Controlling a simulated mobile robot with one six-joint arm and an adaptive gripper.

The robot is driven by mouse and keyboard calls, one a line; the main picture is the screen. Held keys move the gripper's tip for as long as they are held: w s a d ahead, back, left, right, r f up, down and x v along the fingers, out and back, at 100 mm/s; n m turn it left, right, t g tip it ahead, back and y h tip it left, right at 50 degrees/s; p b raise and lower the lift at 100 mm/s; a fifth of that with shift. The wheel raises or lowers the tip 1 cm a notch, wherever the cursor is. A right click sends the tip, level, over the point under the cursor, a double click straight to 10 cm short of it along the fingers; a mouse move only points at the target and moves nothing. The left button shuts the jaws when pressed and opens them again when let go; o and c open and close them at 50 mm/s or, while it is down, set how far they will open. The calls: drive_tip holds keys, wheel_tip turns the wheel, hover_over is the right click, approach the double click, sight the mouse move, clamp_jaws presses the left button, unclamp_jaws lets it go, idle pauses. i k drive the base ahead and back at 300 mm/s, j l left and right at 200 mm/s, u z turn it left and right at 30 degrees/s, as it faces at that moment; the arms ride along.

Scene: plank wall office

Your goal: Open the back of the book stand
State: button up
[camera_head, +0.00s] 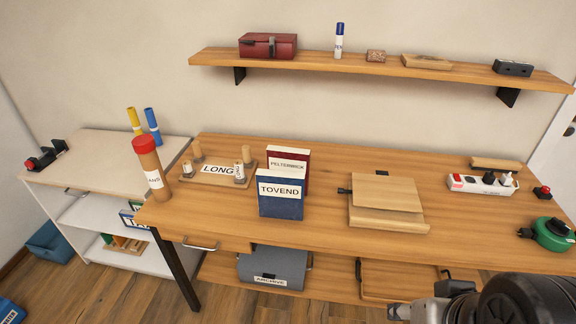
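The book stand appears to be the light wooden folding piece (388,218) on the right half of the table (330,230). It lies flat and folded, its back panel down on the base. A dark knob sticks out at its left edge, and a small dark piece shows at its far edge. My arm enters at the bottom right, and part of my gripper (408,312) shows at the lower edge, in front of the table and apart from the stand. Its fingers are mostly cut off, so their opening cannot be told.
Blue (281,196) and red (297,160) books stand left of the book stand. A power strip (482,184) and green reel (553,234) lie right. A wall shelf (380,68) hangs above the back. The table's front right is fairly clear.

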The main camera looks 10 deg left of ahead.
sight(380, 190)
drive_tip(key=i+l, duration=0.15)
drive_tip(key=i, duration=0.3)
drive_tip(key=i+l, duration=0.1)
drive_tip(key=i, duration=0.3)
drive_tip(key=i+l, duration=0.15)
drive_tip(key=i, duration=0.3)
